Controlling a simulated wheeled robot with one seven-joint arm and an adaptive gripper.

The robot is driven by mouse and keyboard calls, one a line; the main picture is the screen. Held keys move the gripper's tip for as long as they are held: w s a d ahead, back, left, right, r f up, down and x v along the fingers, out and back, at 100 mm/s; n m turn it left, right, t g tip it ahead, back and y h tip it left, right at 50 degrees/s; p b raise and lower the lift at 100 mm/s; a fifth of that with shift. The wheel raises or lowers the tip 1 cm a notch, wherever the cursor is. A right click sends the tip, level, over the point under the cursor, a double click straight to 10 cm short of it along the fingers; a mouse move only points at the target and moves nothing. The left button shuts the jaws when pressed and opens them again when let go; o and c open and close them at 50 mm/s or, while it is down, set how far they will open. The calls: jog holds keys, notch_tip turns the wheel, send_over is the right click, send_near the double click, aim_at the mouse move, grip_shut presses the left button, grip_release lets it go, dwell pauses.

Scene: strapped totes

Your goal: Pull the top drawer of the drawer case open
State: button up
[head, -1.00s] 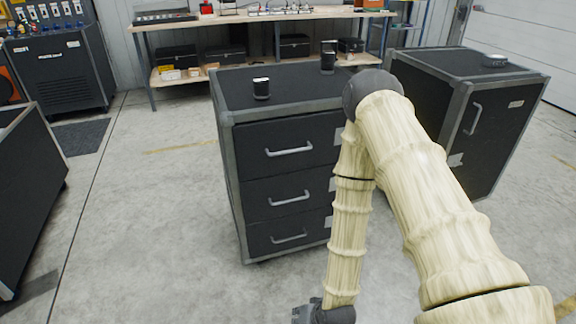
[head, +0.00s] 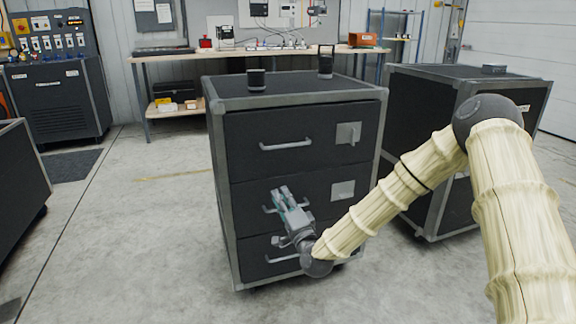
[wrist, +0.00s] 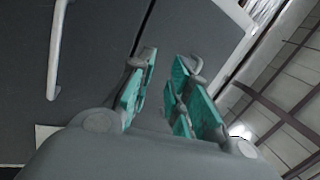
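The dark drawer case (head: 222,190) with a grey frame stands in the middle of the head view, with three shut drawers. The top drawer (head: 245,130) has a grey bar handle (head: 286,144) and a light plate at its right. My gripper (head: 281,190) points up in front of the middle drawer, below the top handle and apart from it. In the wrist view my gripper's teal fingers (wrist: 165,85) are spread with nothing between them. A bar handle (wrist: 57,50), seemingly the middle drawer's, is at the left there. The top handle is not clear in that view.
Another dark cabinet (head: 425,110) stands close at right, behind my arm. A workbench (head: 190,55) is behind.

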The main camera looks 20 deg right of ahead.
aim_at(288, 146)
jog(key=w+d+r+m+t+h+b, duration=0.25)
jog(key=d+r+m+t+b, duration=0.2)
jog(key=r, duration=0.25)
jog(key=shift+n+g, duration=0.35)
jog(key=shift+n, duration=0.1)
jog(key=x, duration=0.3)
jog(key=b+x, duration=0.1)
jog(key=x, duration=0.2)
jog(key=b+x, duration=0.1)
jog(key=x, duration=0.3)
jog(key=shift+d, duration=0.4)
jog(key=shift+f, duration=0.1)
grip_shut()
